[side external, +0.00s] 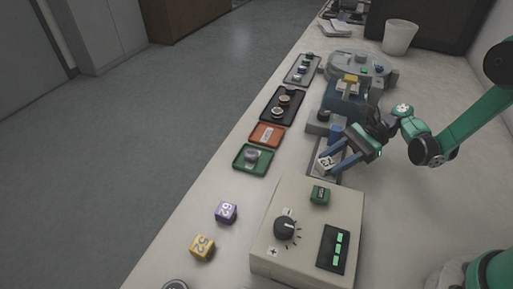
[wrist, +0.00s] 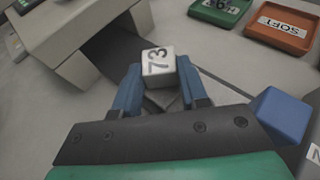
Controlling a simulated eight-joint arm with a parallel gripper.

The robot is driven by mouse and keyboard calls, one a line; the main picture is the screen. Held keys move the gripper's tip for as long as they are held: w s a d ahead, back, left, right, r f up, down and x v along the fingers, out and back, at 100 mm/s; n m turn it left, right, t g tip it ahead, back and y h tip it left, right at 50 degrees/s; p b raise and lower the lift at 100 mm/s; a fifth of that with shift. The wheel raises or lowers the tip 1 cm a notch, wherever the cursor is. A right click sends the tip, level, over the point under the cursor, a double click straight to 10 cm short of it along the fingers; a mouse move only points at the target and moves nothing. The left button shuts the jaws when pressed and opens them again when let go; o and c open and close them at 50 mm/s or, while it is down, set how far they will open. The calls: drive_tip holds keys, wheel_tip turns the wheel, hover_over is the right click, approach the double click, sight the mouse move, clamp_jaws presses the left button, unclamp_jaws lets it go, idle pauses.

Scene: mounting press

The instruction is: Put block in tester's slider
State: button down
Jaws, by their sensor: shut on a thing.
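The block is over or on a flat grey strip (wrist: 210,92), which looks like the slider and runs toward a dark opening in a beige box (side external: 293,237). I cannot tell whether the block touches the strip. The box carries a dark knob, a green button and a display with green bars.
A blue piece (wrist: 280,117) stands close to the right of my gripper in the wrist view. A green tray (side external: 252,160) and an orange tray (side external: 267,135) lie left of the strip. A purple block (side external: 226,212) and a yellow block (side external: 202,248) are at the near left.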

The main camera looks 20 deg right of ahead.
drive_tip(key=shift+c, duration=1.9)
unclamp_jaws()
drive_tip(key=v, duration=0.5)
drive_tip(key=shift+d+r, duration=0.15)
wheel_tip(320, 180, up, 7)
drive_tip(key=shift+a, duration=0.2)
